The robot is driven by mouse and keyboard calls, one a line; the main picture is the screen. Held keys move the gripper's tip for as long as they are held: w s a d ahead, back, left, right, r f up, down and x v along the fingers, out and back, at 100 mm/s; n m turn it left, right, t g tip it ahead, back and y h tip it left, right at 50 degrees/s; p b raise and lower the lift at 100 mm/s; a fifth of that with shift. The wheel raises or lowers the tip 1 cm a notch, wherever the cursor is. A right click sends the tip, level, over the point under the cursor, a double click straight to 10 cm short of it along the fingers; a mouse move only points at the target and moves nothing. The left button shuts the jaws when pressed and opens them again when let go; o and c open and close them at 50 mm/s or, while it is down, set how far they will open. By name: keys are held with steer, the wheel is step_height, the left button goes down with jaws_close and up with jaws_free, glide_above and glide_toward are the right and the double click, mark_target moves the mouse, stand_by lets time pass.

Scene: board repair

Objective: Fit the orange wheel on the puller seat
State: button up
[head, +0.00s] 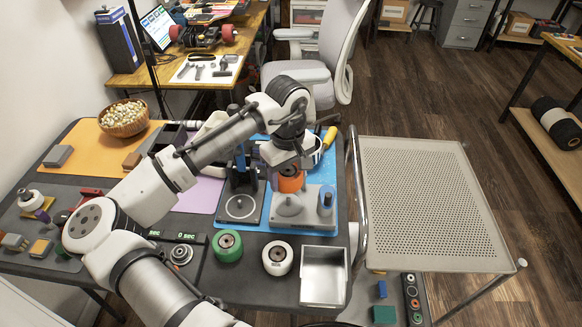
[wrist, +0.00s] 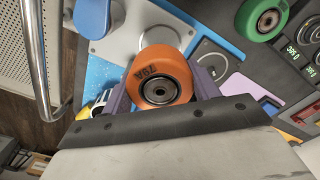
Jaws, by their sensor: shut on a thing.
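The orange wheel (head: 291,182) is held in my gripper (head: 289,171), with its bearing face toward the wrist camera. In the wrist view the wheel (wrist: 160,65) sits between the two purple fingers of my gripper (wrist: 162,84). I take this to be the puller seat. The wheel hides part of it in the wrist view, and I cannot tell whether they touch.
A dark press stand (head: 240,207) is close on the left. A green wheel (head: 228,246), a white wheel (head: 277,258) and an empty metal tray (head: 324,276) are in front. A perforated cart top (head: 420,200) with a metal rail stands at the right.

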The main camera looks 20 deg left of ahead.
mark_target(289, 198)
steer(key=shift+f+b, duration=1.95)
steer(key=shift+f, duration=0.15)
steer(key=shift+s+d+p, duration=0.1)
steer(key=shift+p, duration=0.45)
steer(key=shift+f+b, duration=0.65)
steer(key=shift+f, duration=1.15)
steer(key=shift+f+p, duration=0.2)
steer(key=shift+p, duration=0.1)
stand_by(1.3)
steer(key=o, duration=1.5)
steer(key=shift+c, duration=0.2)
steer(key=shift+r, duration=0.1)
steer(key=shift+r+p, duration=0.65)
steer(key=shift+p, duration=0.1)
steer(key=shift+r+p, duration=2.7)
steer(key=shift+r, duration=0.05)
